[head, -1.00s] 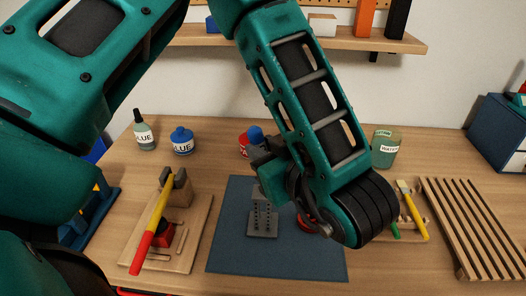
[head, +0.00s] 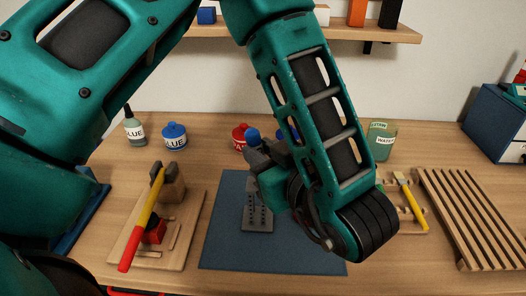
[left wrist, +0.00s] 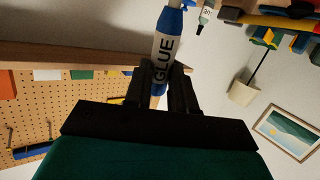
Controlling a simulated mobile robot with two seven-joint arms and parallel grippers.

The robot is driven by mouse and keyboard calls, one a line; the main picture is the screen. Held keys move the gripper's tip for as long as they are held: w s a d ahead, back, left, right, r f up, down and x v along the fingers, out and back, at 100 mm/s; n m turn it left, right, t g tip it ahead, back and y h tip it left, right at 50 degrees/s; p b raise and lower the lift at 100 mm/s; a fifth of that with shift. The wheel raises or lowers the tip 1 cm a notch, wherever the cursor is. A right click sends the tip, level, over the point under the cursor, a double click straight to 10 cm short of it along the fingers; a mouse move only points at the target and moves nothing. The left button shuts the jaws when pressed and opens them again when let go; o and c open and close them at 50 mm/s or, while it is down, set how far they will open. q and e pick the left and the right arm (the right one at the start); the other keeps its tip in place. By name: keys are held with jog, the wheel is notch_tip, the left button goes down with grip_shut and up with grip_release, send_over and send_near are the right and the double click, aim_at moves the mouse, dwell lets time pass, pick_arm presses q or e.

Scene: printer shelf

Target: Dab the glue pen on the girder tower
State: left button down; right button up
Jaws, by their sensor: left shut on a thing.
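The glue pen (left wrist: 165,48), white with blue ends and GLUE lettering, is held between the two black fingers of my left gripper (left wrist: 163,85) in the left wrist view. In the head view my left gripper (head: 262,157) hangs above the back of the blue mat, and a blue end of the pen (head: 253,135) shows above its fingers. The grey girder tower (head: 258,207), with rows of holes, stands on the mat below the gripper. Its upper part is partly hidden by the gripper. Pen and tower look apart. My right gripper is not in view.
On the mat's left (head: 225,252) is a wooden board (head: 186,238) with a yellow-red tool (head: 144,232). Behind stand a glue bottle (head: 135,130), a blue pot (head: 174,137) and a red pot (head: 239,138). A water jar (head: 381,140) and slatted rack (head: 462,220) are right.

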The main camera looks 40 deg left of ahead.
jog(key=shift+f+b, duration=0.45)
jog(key=shift+b, duration=0.05)
dwell(1.5)
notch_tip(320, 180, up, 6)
jog(key=p, duration=0.6)
dwell(0.7)
